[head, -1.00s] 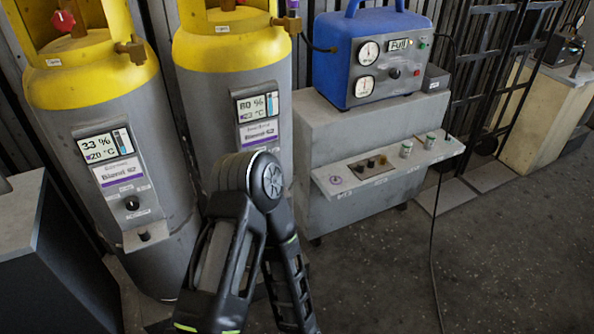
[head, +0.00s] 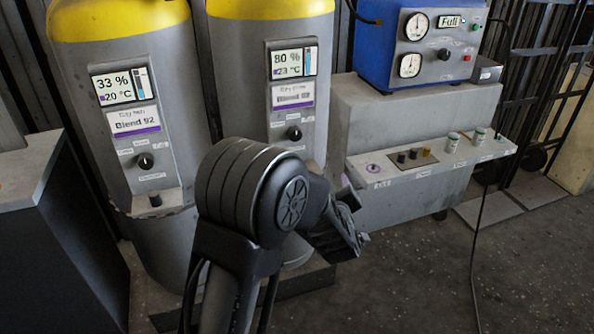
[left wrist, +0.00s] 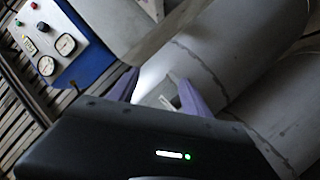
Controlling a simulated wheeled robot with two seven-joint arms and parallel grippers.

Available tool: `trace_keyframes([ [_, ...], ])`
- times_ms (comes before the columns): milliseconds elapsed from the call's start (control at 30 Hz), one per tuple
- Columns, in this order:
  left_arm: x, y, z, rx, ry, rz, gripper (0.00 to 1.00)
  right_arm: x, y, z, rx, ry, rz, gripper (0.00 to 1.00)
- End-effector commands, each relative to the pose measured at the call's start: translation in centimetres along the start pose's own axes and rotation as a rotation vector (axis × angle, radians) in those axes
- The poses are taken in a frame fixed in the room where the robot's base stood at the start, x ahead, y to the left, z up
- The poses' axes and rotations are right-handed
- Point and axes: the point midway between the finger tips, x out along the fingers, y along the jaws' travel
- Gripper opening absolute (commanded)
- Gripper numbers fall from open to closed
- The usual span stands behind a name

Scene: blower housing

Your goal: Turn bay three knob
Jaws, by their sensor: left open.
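Two grey tanks with yellow tops carry panels with black knobs. One knob (head: 145,161) is on the left tank (head: 80,150) under a "33 %" display. Another knob (head: 294,133) is on the second tank (head: 230,75) under an "80 %" display. The labels are too small to tell which knob is bay three's. My left arm covers the lower front of the second tank. My left gripper (left wrist: 156,92) shows its two purple fingers apart and empty in the left wrist view, with a grey rounded surface beyond them. My right gripper is out of view.
A blue unit (head: 385,45) with gauges and a knob (head: 443,55) sits on a grey cabinet (head: 355,110). The cabinet's front shelf (head: 425,173) holds small black knobs and two cups. A cable hangs at right. A dark box (head: 60,240) stands at left.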

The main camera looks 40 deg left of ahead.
Motion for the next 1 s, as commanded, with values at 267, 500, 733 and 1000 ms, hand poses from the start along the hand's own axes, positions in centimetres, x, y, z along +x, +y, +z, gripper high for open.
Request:
trace_keyframes([
  [267,0.3,-0.9,-10.8,-0.352,0.360,-0.003,0.56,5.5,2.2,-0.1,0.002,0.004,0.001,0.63],
  [500,0.1,-0.9,-11.7,-0.371,0.379,-0.009,0.56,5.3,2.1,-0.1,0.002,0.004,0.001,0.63],
  [733,0.5,-0.9,-11.7,-0.368,0.378,-0.008,0.56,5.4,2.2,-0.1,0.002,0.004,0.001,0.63],
  [1000,3.6,-1.3,-12.8,-0.365,0.379,-0.008,0.56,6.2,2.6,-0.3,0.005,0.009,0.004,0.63],
])
